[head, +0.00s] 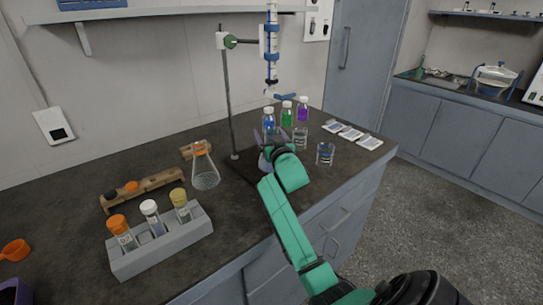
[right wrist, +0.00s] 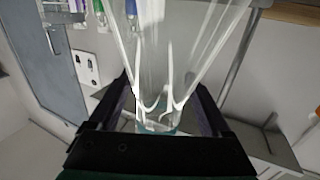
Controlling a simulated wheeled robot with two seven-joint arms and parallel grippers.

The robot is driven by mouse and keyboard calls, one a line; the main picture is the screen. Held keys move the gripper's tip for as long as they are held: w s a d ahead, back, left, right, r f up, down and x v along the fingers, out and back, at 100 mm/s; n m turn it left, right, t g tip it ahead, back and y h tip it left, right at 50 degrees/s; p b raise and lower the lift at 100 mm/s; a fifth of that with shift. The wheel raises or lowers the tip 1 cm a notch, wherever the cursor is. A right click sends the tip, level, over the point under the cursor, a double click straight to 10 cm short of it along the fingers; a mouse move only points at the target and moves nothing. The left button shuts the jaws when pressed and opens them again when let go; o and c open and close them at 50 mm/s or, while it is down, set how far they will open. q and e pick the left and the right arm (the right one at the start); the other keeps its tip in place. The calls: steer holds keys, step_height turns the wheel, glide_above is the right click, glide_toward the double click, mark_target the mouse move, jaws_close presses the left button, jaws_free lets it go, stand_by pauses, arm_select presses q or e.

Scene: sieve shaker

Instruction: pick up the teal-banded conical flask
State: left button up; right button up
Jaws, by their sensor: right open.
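The teal-banded conical flask (right wrist: 160,60) is clear glass and fills the middle of the right wrist view. Its teal band (right wrist: 157,129) shows low, close to my gripper. My right gripper (right wrist: 165,110) is open, with one finger on each side of the flask's narrow end; I cannot tell whether they touch it. In the head view my right gripper (head: 270,138) is beside the burette stand, and it hides most of this flask. An orange-banded conical flask (head: 205,172) stands apart to the left. My left gripper is not in view.
The burette stand's rod (head: 229,105) rises just left of my right gripper, with the burette (head: 271,45) above. Capped bottles (head: 287,115) and a beaker (head: 325,154) stand close by on the right. A grey rack (head: 165,243) holds capped vials at front left.

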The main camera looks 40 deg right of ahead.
steer(key=shift+s, duration=0.1)
jaws_close()
stand_by(1.2)
